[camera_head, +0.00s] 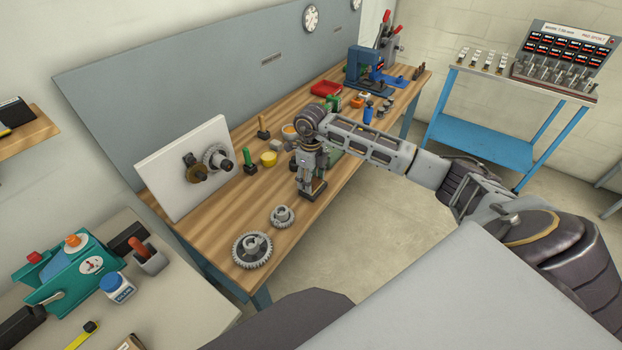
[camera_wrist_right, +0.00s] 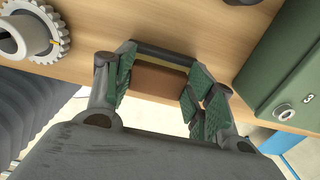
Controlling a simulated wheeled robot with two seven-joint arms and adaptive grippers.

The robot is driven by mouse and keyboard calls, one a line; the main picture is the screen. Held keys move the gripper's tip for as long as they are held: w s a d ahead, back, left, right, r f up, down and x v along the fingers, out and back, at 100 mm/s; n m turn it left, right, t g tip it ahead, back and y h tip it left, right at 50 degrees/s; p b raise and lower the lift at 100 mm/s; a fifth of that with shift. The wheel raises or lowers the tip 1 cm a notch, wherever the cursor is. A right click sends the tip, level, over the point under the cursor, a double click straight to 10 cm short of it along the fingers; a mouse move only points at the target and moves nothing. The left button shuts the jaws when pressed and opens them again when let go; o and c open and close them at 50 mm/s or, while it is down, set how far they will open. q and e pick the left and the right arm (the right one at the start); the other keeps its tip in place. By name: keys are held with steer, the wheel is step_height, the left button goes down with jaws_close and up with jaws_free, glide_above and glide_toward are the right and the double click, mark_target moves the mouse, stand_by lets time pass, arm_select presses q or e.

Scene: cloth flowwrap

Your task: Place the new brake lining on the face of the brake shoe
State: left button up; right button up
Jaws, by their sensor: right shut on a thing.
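My right gripper (camera_head: 309,183) is low over the front edge of the wooden bench (camera_head: 240,225). In the right wrist view its green-padded fingers (camera_wrist_right: 158,85) are closed on the two ends of a brown block with a dark bar (camera_wrist_right: 165,53) along its far side. The block (camera_wrist_right: 150,80) also shows as a small dark and brown piece under the gripper in the head view (camera_head: 318,190). I cannot tell whether it is the brake lining or the brake shoe, or whether it touches the bench. No other piece is clearly either one. My left gripper is not in view.
Two metal gears (camera_head: 252,250) (camera_head: 282,216) lie left of the gripper. A white panel (camera_head: 182,168) with mounted shafts stands behind. A green box marked 3 (camera_wrist_right: 285,65) is close on the gripper's right.

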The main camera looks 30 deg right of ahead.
steer(key=o, duration=1)
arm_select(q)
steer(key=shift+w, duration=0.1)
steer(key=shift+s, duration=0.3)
arm_select(e)
steer(key=shift+r, duration=0.55)
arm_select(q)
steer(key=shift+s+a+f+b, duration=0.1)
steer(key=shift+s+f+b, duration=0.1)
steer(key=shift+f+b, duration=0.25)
arm_select(e)
step_height(320, 180, up, 11)
